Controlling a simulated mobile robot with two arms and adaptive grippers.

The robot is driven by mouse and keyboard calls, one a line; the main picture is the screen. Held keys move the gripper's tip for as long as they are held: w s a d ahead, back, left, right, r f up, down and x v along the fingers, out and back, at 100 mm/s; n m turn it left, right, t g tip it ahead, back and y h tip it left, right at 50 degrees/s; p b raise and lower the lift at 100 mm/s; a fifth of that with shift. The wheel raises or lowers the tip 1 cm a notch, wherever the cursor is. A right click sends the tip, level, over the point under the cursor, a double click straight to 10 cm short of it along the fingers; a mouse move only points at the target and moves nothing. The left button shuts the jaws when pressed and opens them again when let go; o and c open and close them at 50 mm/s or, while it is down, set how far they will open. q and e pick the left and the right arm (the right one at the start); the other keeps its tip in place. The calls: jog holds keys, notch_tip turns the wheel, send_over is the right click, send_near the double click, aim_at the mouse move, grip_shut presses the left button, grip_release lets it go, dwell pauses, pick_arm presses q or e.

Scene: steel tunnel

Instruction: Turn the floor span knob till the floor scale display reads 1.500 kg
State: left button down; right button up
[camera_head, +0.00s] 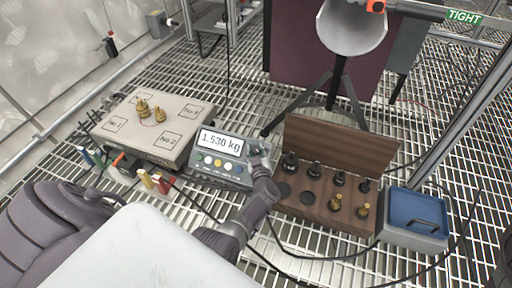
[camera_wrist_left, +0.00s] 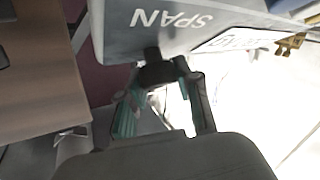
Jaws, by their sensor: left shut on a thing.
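The floor scale display (camera_head: 219,142) is a grey box on the grated floor, and its screen reads 1.530 kg. Colored buttons sit below the screen. The floor span knob (camera_wrist_left: 153,68) is a small dark knob below the upside-down word SPAN in the left wrist view. My left gripper (camera_wrist_left: 160,90) is shut on the knob, with a green-padded finger on each side. In the head view my left gripper (camera_head: 258,153) is at the right end of the display box and covers the knob. My right gripper is not in view.
The scale platform (camera_head: 134,138) at left carries brass weights (camera_head: 143,107). An open wooden case (camera_head: 300,209) with black and brass weights is right of my gripper, beside a blue-lidded box (camera_head: 415,210). Cables cross the floor. A tripod (camera_head: 338,85) stands behind.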

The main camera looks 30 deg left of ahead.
pick_arm(q)
jog(key=n+g+y, duration=0.1)
jog(key=n+g, duration=0.2)
jog(key=n, duration=0.1)
jog(key=shift+y, duration=0.4)
jog(key=shift+s+f+n+g, duration=0.1)
jog(key=shift+n+g, duration=0.6)
jog(key=c, duration=0.8)
grip_release()
jog(key=shift+o, duration=0.2)
jog(key=shift+a, duration=0.1)
